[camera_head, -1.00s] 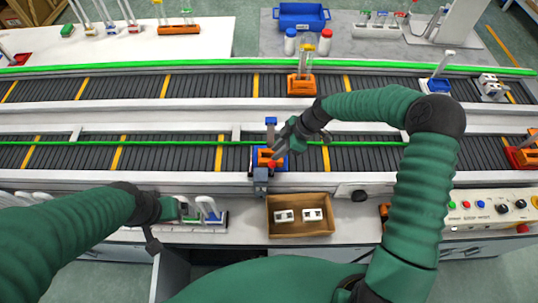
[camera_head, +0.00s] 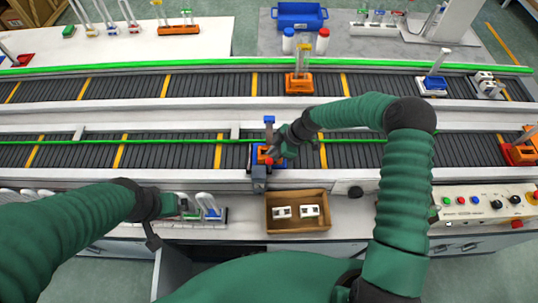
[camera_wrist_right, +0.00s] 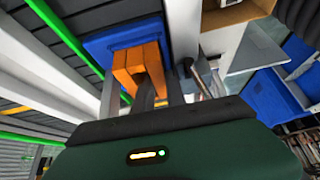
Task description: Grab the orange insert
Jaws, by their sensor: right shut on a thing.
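The orange insert (camera_wrist_right: 140,72) sits at a blue fixture (camera_wrist_right: 110,42) in the right wrist view, between the fingers of my right gripper (camera_wrist_right: 160,95). In the head view the blue fixture (camera_head: 256,153) stands on the near conveyor, and the insert (camera_head: 264,153) shows as a small orange patch. My right gripper (camera_head: 275,153) is shut on the insert there. Its fingertips are partly hidden in the head view. My left gripper (camera_head: 183,207) is at the near bench beside several clear-looped pieces (camera_head: 209,205). I cannot tell whether its jaws are open.
A brown box (camera_head: 297,226) with two white parts stands on the near bench. A control panel (camera_head: 485,205) is at the right. Green rails run along the conveyors.

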